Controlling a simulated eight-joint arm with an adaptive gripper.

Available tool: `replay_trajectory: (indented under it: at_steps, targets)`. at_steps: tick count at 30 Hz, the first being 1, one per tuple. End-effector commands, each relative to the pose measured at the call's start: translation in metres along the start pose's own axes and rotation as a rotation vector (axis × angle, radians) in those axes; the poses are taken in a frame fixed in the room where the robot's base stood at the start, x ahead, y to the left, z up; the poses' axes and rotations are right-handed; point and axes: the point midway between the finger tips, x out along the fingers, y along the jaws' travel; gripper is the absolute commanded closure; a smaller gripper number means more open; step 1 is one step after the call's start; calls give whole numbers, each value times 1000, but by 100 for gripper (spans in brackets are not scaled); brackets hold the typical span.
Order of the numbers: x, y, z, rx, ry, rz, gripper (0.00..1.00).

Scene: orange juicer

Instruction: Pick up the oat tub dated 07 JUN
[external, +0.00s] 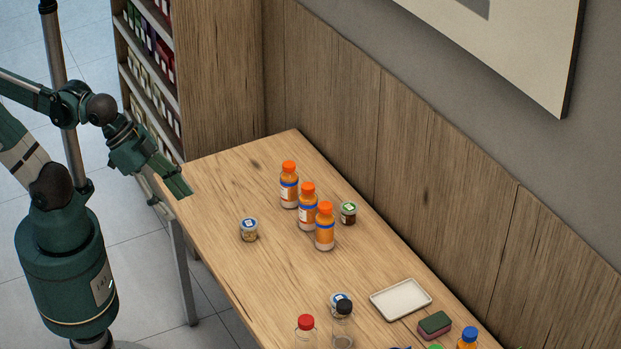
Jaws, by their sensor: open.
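A small tub (249,231) with a blue and white lid stands upright on the wooden table, left of the orange bottles. Another tub (336,300) with a similar lid stands nearer the camera, partly hidden behind a clear, dark-capped bottle. A small dark jar (348,213) with a green and white lid stands right of the orange bottles. No date can be read on any of them, so I cannot tell which is dated 07 JUN. My gripper (182,190) is open and empty near the table's left edge, apart from all the tubs.
Three orange bottles (308,208) stand in a row on the table (220,185). A white tray (401,299), a sponge (434,325), a red-capped bottle (306,332) and a blue-capped bottle (468,338) are nearer the camera. The table's far left part is clear.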

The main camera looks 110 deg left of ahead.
Motion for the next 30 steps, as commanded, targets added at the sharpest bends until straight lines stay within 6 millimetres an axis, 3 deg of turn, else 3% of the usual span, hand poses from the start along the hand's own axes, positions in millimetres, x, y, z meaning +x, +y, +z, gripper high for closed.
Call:
replay_trajectory:
  at_steps: [17,30]
  targets:
    - [2,-1,-6,-23,-9,-1,52]
    - [19,-6,-50,-192,-77,-14,52]
